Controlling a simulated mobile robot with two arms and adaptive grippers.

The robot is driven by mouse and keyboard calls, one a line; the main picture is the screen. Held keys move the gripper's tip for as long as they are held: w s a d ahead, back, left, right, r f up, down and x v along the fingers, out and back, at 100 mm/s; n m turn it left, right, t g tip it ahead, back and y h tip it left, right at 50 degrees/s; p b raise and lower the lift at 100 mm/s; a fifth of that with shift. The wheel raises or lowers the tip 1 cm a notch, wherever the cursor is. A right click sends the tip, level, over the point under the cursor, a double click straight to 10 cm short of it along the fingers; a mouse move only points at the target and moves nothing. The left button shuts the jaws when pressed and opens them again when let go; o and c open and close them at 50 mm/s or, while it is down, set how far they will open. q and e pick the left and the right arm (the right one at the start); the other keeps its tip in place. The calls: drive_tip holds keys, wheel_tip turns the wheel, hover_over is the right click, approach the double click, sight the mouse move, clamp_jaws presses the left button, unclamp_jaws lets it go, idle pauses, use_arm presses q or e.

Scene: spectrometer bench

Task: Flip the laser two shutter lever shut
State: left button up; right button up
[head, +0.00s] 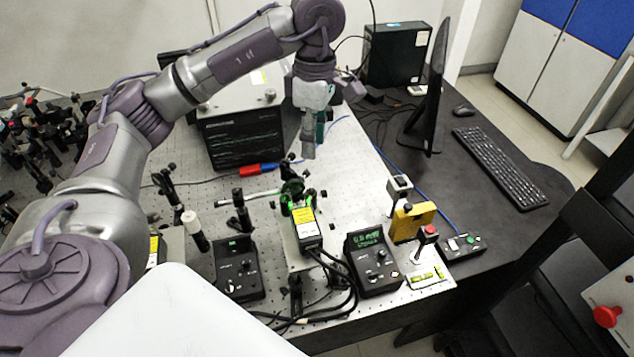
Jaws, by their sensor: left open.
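My left gripper (309,148) hangs from the raised left arm, fingers pointing down, above the perforated optical bench. It is open, and I see nothing between its fingers. In the picture it is just above a green-lit optic mount (292,188). A black laser head (304,226) with a yellow label stands in front of that mount. Another yellow-labelled unit (154,250) at the left is partly hidden by my arm. I cannot tell which unit is laser two, and its shutter lever is too small to make out. My right gripper is not in view.
Two black control boxes (238,268) (372,260) stand at the bench front with looping cables. A yellow block (412,222) and a red-topped post (428,238) are right of them. A black instrument (243,135), monitor (428,95) and keyboard (500,167) stand farther back.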

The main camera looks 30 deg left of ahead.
use_arm(q)
hover_over(311, 189)
wheel_tip(311, 189, down, 4)
drive_tip(key=shift+w+a+f, duration=0.1)
drive_tip(key=shift+a+f, duration=0.05)
wheel_tip(311, 189, down, 7)
drive_tip(key=shift+r+p, duration=0.1)
drive_tip(key=shift+p, duration=1.15)
drive_tip(key=shift+f, duration=0.65)
drive_tip(key=c, duration=0.7)
clamp_jaws()
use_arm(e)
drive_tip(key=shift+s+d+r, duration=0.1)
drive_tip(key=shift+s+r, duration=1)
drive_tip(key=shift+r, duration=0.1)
